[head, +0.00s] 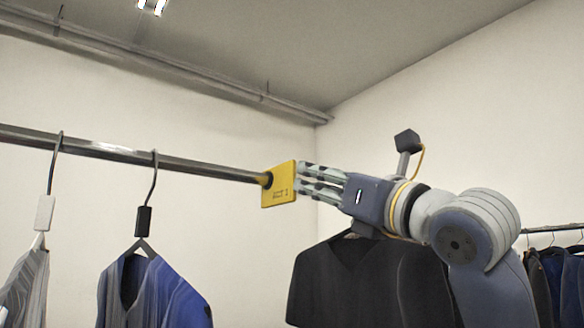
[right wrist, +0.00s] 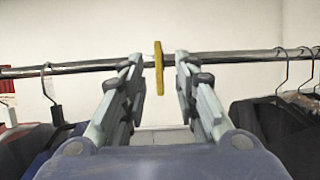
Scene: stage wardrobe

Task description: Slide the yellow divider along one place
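The yellow divider (head: 279,185) is a flat plate hanging on the metal rail (head: 200,167) in the head view. In the right wrist view the divider (right wrist: 159,68) shows edge-on, between the two fingers. My right gripper (head: 305,182) is at the divider's right side in the head view. In the right wrist view my right gripper (right wrist: 158,72) is open, with a gap between each finger and the divider. My left gripper is in neither view.
A striped garment (head: 27,290) and a blue garment (head: 150,290) hang left of the divider. A dark shirt (head: 345,280) hangs below my right gripper. More clothes hang on another rail (head: 550,229) at far right. The rail near the divider is bare.

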